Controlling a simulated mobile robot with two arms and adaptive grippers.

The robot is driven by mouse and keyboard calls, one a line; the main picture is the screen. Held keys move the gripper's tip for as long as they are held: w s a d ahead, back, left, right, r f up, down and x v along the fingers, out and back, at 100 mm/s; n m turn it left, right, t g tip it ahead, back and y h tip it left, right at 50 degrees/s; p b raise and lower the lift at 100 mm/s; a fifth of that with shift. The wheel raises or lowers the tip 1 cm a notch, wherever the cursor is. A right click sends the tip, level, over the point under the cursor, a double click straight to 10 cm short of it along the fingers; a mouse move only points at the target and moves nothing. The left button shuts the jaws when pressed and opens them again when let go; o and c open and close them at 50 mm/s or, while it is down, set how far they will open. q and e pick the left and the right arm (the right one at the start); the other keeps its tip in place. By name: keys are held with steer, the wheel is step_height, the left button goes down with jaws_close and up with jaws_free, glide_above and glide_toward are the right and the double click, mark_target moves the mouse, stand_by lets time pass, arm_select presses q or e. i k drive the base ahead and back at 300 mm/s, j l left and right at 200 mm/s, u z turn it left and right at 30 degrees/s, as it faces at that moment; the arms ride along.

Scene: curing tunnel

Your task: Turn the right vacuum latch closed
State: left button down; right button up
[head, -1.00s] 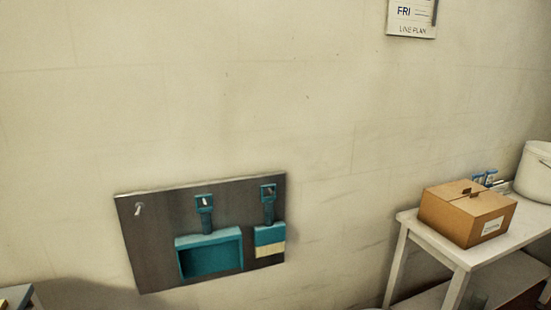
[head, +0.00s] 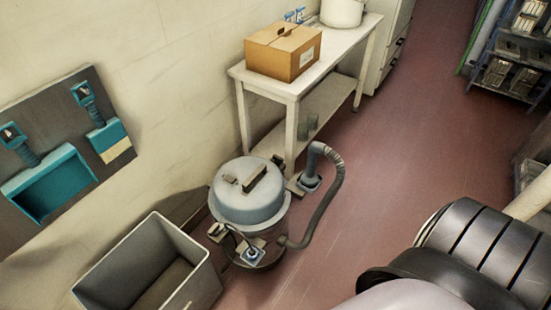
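A vacuum with a grey-blue lid (head: 248,203) and a dark handle on top stands on the floor in the lower middle of the head view. A grey ribbed hose (head: 327,205) curves around its right side. Neither of my grippers is in view.
A grey open bin (head: 150,268) stands left of the vacuum. Behind is a white table (head: 290,92) with a cardboard box (head: 284,52) and a white pot (head: 342,12). A dark wall board (head: 50,110) holds teal tools. Red floor (head: 400,140) is clear to the right.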

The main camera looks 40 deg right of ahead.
mark_target(277, 160)
steer(key=i+l+u, duration=0.1)
steer(key=l, duration=0.45)
steer(key=i+l+u, duration=0.15)
steer(key=l, duration=0.45)
steer(key=i+l+u, duration=0.1)
steer(key=l, duration=0.5)
steer(key=i+l+u, duration=0.15)
steer(key=l, duration=0.45)
steer(key=i+l+u, duration=0.1)
steer(key=l, duration=0.5)
